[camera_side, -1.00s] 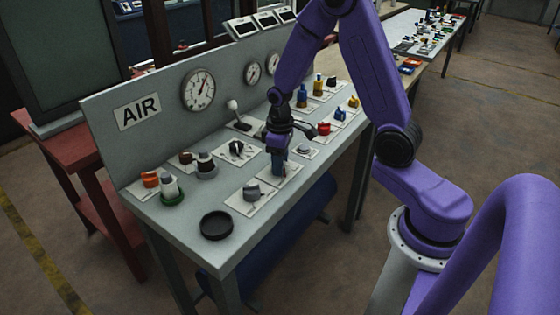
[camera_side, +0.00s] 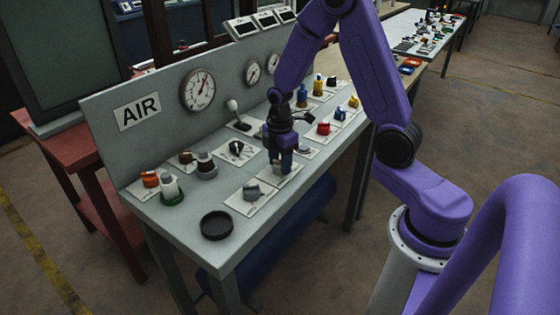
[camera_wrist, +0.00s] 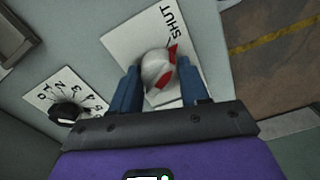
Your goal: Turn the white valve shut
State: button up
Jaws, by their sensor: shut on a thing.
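The white valve (camera_wrist: 154,66) is a rounded knob with red marks, seen in the wrist view on a white plate (camera_wrist: 120,38) printed "SHUT". One red mark is at the knob's upper right, close to the short line by the word. My gripper (camera_wrist: 159,72) has one blue finger on each side of the knob and is shut on it. In the side view my gripper (camera_side: 285,172) points down at the panel, and its fingers hide the valve.
A numbered dial (camera_wrist: 66,112) is left of the valve in the wrist view. In the side view a grey knob (camera_side: 252,192), a black round dish (camera_side: 216,226), a black-knobbed dial (camera_side: 236,149) and a red button (camera_side: 323,129) are nearby. Gauges (camera_side: 198,90) stand on the back panel.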

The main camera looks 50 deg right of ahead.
jog(key=shift+n, duration=1.5)
jog(key=o, duration=1.1)
jog(key=shift+c, duration=0.2)
jog(key=shift+r, duration=0.1)
notch_tip(320, 180, up, 17)
jog(key=shift+r, duration=0.15)
jog(key=shift+a, duration=0.1)
jog(key=s+a+f+m, duration=0.2)
jog(key=s+a, duration=0.8)
jog(key=s+a+f+m, duration=0.1)
jog(key=s+f+m, duration=0.1)
jog(key=s, duration=1.2)
jog(key=shift+s+f+m, duration=0.15)
jog(key=shift+s+m, duration=0.2)
jog(key=shift+m, duration=0.25)
